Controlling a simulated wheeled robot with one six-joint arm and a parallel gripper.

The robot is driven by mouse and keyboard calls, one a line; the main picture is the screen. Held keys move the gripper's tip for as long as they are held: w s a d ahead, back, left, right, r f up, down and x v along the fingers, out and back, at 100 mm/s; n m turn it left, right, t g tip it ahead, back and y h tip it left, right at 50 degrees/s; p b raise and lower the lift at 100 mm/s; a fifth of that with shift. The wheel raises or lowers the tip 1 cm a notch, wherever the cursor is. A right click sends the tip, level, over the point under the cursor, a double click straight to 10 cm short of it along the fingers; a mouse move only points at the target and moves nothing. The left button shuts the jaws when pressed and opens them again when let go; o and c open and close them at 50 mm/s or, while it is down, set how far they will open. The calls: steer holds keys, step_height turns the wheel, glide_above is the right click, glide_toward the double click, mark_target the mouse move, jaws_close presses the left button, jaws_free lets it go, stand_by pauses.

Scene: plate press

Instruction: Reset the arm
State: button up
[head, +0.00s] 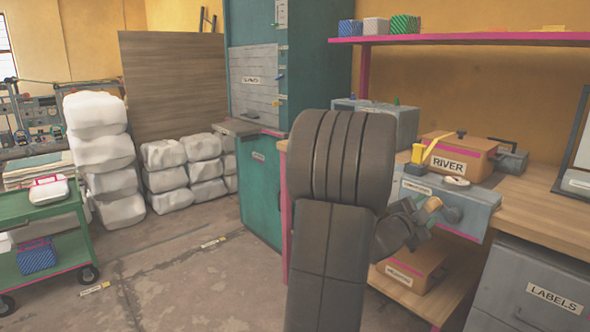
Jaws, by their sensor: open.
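My arm rises through the middle of the head view, a dark grey upright link with a thick ribbed joint on top. My gripper (430,211) is small and partly hidden behind the arm, just right of the joint. It is open, and I see nothing held in it. It appears in front of the grey drawer unit (412,190) on the workbench. Whether it touches the drawer front cannot be told.
A pink shelf (470,40) hangs above. A LABELS cabinet (545,290) stands front right. A green cart (45,225) is left. The floor (190,275) between is mostly clear.

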steer(key=x, duration=0.3)
steer(key=n+p, duration=0.1)
steer(key=f+n+p, duration=0.1)
steer(key=shift+w+a+n, duration=0.15)
steer(key=shift+a+n, duration=0.15)
steer(key=shift+n, duration=0.1)
steer(key=s+a+f+n+p, duration=0.4)
steer(key=s+a+n+p, duration=0.2)
steer(key=n, duration=0.3)
steer(key=shift+s+a+f, duration=0.25)
steer(key=shift+s+a, duration=0.15)
